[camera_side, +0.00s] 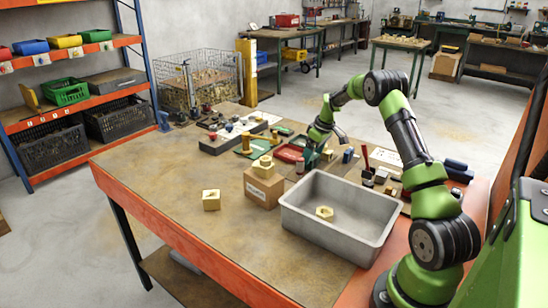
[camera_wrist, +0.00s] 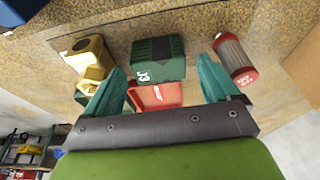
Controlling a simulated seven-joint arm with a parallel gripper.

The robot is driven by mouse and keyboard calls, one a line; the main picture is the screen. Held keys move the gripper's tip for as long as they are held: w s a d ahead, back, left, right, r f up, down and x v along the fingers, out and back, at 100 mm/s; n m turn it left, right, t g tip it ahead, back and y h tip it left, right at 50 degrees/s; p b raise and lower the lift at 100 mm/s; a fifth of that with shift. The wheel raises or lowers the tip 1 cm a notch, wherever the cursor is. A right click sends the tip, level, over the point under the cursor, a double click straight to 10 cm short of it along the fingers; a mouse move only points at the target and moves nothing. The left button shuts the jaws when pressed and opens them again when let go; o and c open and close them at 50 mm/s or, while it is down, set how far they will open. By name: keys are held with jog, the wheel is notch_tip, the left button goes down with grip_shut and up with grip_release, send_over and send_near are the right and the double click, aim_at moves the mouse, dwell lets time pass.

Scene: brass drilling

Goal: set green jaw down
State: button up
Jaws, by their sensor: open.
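The green jaw (camera_wrist: 158,60), a dark green block marked J3, sits on the brown worktop in the wrist view. My gripper (camera_wrist: 162,66) is open, with one teal finger toward each side of the jaw and visible gaps between them. Nothing shows clamped between the fingers. In the side view my gripper (camera_side: 310,156) is low over the bench by the red tray (camera_side: 289,153). I cannot make out the green jaw there. The red tray also shows below the jaw in the wrist view (camera_wrist: 155,96).
Brass parts (camera_wrist: 86,52) are left of the jaw and a grey, red-ended cylinder (camera_wrist: 236,60) is close to the right finger. A grey bin (camera_side: 325,238) holding a brass nut and a cardboard box (camera_side: 262,190) stand nearby. The bench's front left is mostly clear.

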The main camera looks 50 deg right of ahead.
jog(key=v, duration=1.1)
jog(key=s+a+r+m+t, duration=0.1)
jog(key=a+r, duration=0.3)
jog(key=a, duration=0.4)
jog(key=s+a+r, duration=0.2)
jog(key=a+r, duration=0.2)
jog(key=a, duration=0.4)
jog(key=s+a+r+m+t, duration=0.1)
jog(key=a+r, duration=0.4)
jog(key=a, duration=0.3)
jog(key=s+a+f+m+t+y, duration=0.2)
jog(key=s+a, duration=1.2)
jog(key=a, duration=0.1)
jog(key=shift+s+a+f, duration=0.15)
jog(key=shift+s+f, duration=0.05)
jog(key=shift+f, duration=0.2)
